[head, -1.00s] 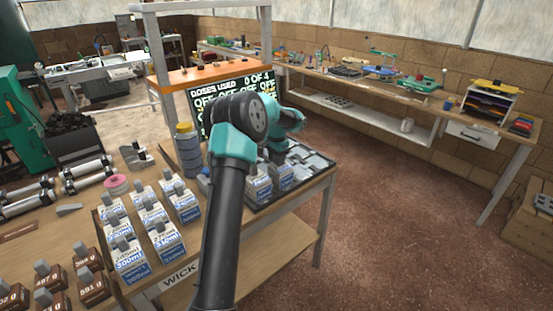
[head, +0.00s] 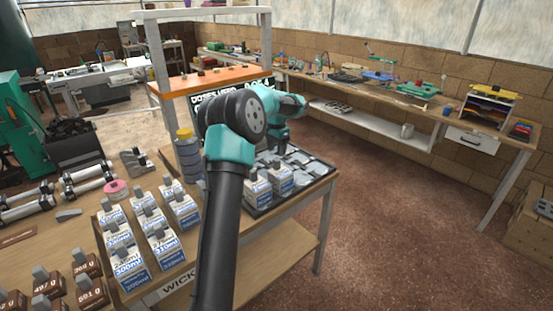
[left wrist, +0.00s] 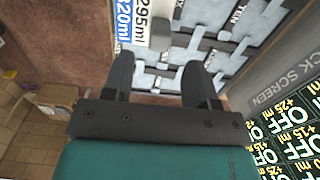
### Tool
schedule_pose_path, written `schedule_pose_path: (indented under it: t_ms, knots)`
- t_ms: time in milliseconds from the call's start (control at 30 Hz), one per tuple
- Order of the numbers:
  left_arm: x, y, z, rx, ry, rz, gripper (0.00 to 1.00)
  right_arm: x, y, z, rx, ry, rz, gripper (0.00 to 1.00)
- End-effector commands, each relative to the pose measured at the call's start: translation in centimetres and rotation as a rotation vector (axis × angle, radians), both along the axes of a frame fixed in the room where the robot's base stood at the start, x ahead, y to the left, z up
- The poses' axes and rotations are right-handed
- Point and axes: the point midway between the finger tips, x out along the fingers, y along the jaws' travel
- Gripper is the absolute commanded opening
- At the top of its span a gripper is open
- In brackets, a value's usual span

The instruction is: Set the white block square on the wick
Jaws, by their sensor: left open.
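White blocks with blue lower bands, ml labels and grey knobs stand in a group (head: 160,240) on the table. Two more white blocks (head: 258,188) stand on the dark tray with pale grey pieces (head: 312,170) at right. My left gripper (head: 282,148) is above that tray, its fingertips small in the head view. In the left wrist view it is open and empty (left wrist: 160,75), near a white block marked 295ml (left wrist: 158,12) and one marked 320ml (left wrist: 125,22). A "WICK" label (head: 178,284) is on the table's front edge, partly behind my arm. My right gripper is out of view.
A dark screen (head: 205,100) with pale and green text is mostly behind my arm. A blue-grey jar with a yellow lid (head: 186,155) stands beside my arm. Brown gram-marked weights (head: 88,288) stand at front left. The floor right of the table is clear.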

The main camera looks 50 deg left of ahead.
Motion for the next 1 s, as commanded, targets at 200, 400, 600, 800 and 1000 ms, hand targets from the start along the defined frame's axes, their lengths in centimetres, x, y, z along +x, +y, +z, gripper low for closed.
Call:
schedule_pose_path:
  t_ms: [200, 400, 600, 800, 1000]
  knots:
    - [0.0, 0.0, 3.4, 0.0, -0.001, 0.0, 0.53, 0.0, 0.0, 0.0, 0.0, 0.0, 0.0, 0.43]
    - [0.0, 0.0, 4.5, -0.001, 0.001, -0.001, 0.53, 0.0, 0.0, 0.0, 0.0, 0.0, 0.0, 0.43]
    - [0.0, 0.0, 4.5, -0.001, 0.001, -0.001, 0.53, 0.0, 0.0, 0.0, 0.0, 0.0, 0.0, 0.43]
    - [0.0, 0.0, 4.5, -0.001, 0.001, 0.0, 0.53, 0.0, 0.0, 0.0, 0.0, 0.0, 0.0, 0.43]
    - [0.0, 0.0, 4.5, -0.001, 0.001, 0.0, 0.53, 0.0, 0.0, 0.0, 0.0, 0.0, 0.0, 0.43]
